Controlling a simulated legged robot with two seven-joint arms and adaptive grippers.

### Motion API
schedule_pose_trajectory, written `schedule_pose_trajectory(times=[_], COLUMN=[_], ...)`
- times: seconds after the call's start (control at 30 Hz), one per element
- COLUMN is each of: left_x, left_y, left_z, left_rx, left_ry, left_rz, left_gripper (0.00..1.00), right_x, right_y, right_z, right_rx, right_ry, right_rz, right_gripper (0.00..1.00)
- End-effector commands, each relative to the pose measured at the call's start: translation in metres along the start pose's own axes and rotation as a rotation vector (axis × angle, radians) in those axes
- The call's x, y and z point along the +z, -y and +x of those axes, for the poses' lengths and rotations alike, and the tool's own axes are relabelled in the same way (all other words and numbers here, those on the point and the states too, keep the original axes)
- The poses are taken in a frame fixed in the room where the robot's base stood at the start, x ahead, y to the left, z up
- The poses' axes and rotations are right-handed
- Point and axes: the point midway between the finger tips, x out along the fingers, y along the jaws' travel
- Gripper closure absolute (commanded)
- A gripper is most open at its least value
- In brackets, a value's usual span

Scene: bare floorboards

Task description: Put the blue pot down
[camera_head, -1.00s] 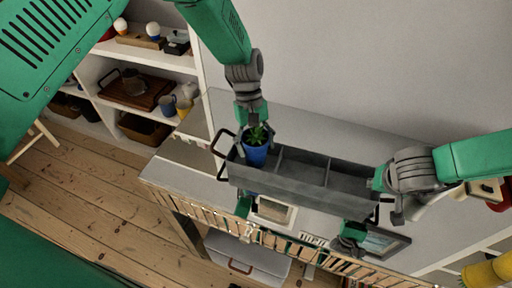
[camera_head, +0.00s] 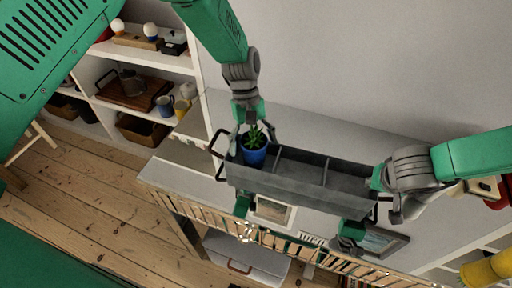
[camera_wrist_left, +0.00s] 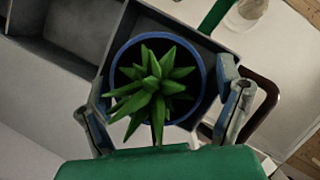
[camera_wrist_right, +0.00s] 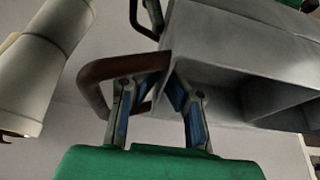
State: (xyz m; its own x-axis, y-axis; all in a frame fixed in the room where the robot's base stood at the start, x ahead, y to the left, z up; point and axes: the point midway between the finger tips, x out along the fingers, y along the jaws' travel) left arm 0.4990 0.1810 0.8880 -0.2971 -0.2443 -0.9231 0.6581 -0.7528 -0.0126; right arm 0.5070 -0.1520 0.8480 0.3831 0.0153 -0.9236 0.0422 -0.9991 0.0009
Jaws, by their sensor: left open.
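The blue pot (camera_head: 254,156) holds a spiky green plant (camera_head: 253,137) and is at the left compartment of the grey divided tray (camera_head: 300,196). Whether its base touches the tray floor is hidden. My left gripper (camera_head: 254,137) is above it, open, with fingers on either side of the pot. In the left wrist view the pot's blue rim (camera_wrist_left: 204,92) lies between the parted fingers (camera_wrist_left: 165,110). My right gripper (camera_head: 384,196) is at the tray's right end. In the right wrist view its fingers (camera_wrist_right: 155,90) are by the tray's handle (camera_wrist_right: 100,72); their grip is unclear.
The tray is over a grey surface (camera_head: 345,139) against the wall. A framed picture (camera_head: 273,212) lies in front of it. Shelves (camera_head: 178,61) with a brown tray (camera_head: 133,91) and mugs (camera_head: 165,105) stand at left. Wooden floor (camera_head: 80,195) is clear at lower left.

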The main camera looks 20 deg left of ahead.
Motion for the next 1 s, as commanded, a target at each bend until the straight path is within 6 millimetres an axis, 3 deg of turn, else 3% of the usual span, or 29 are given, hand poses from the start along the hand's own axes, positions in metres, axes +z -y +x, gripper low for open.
schedule_pose_trajectory(times=[0.3, 0.5, 1.0], left_x=[-0.001, -0.001, 0.0], left_y=[-0.001, 0.0, 0.0], left_z=[-0.069, -0.097, -0.106], left_rx=[0.003, 0.001, 0.0], left_ry=[-0.003, -0.002, 0.0], left_rz=[0.0, 0.0, -0.001], left_gripper=[0.14, 0.14, 0.14], right_x=[0.006, 0.006, 0.006], right_y=[-0.002, -0.002, -0.002], right_z=[0.003, 0.003, 0.003], right_rx=[0.004, 0.004, 0.004], right_ry=[0.012, 0.012, 0.013], right_rz=[0.0, 0.0, 0.0], right_gripper=[1.0, 1.0, 1.0])
